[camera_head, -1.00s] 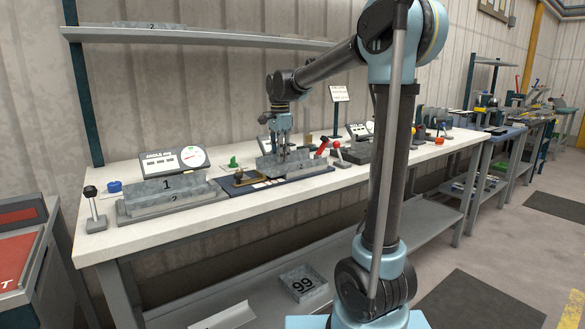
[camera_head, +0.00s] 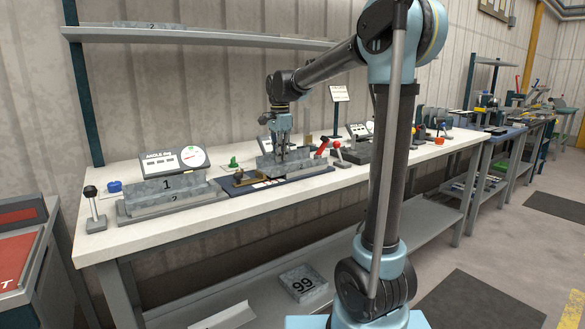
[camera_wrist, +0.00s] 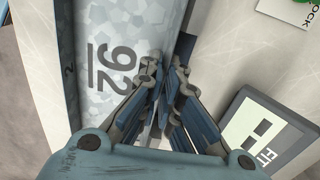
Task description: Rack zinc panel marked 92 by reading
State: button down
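The zinc panel marked 92 (camera_wrist: 130,25) fills the upper left of the wrist view, its number turned sideways. In the head view a grey zinc piece (camera_head: 301,160) lies on the dark fixture on the bench, below my gripper (camera_head: 283,154). In the wrist view my gripper's fingers (camera_wrist: 168,98) are close together at the panel's right edge, pointing down. I cannot tell whether the panel's edge is between them, since the fingers overlap and hide it. No number is readable on that piece in the head view.
Panels marked 1 (camera_head: 167,184) and 2 lie stacked at the bench's left, beside a black-knobbed lever (camera_head: 94,208) and an angle gauge (camera_head: 176,160). A red-handled lever (camera_head: 322,147) stands right of the fixture. A panel marked 99 (camera_head: 303,282) lies on the lower shelf.

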jog(key=shift+r, duration=3.7)
